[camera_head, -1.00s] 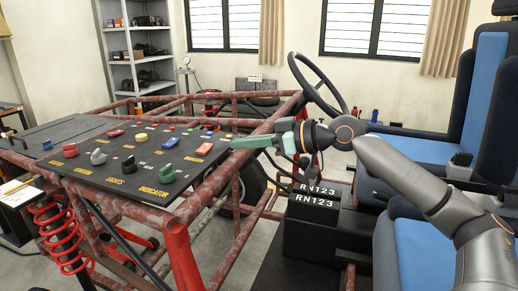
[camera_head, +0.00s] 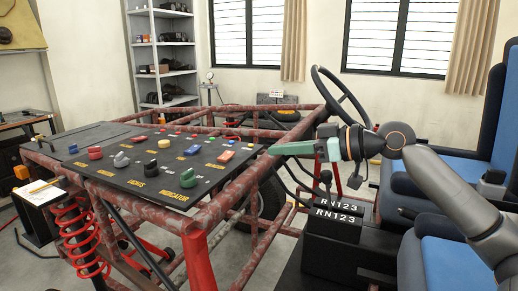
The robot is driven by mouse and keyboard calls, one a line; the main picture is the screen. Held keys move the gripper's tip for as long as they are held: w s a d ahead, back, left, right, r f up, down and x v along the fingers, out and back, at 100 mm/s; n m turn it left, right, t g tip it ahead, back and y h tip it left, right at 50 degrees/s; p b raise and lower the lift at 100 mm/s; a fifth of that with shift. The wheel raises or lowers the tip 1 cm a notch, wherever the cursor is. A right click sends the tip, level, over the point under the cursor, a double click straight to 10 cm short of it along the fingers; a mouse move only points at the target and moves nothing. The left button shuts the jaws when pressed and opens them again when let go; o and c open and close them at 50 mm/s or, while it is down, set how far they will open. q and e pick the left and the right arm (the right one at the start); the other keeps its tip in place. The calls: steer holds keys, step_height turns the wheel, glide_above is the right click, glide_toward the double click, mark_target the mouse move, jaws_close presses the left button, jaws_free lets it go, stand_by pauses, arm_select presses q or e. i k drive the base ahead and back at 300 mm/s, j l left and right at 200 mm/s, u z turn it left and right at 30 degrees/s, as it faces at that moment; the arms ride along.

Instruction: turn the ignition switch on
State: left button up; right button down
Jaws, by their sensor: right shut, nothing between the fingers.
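The black control panel (camera_head: 120,178) lies on the kart frame in the left half of the view. It carries a red knob (camera_head: 96,152), a grey knob (camera_head: 121,160), a black knob (camera_head: 150,168), a green knob (camera_head: 189,177), a yellow button (camera_head: 164,144) and an orange-red rocker (camera_head: 226,155). I read INDICATOR below the green knob; other labels are too small, so I cannot tell which control is the ignition switch. My right gripper (camera_head: 272,149) is shut and empty, its green fingers pointing left just beyond the panel's right edge. My left gripper is not in view.
Rusty red frame tubes (camera_head: 240,186) surround the panel. The steering wheel (camera_head: 341,97) stands behind my right gripper. A black box marked RN123 (camera_head: 335,245) and blue seats (camera_head: 445,262) are at the right. The space above the panel is clear.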

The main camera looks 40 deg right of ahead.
mark_target(120, 161)
steer(key=k+j, duration=0.8)
steer(key=j, duration=0.1)
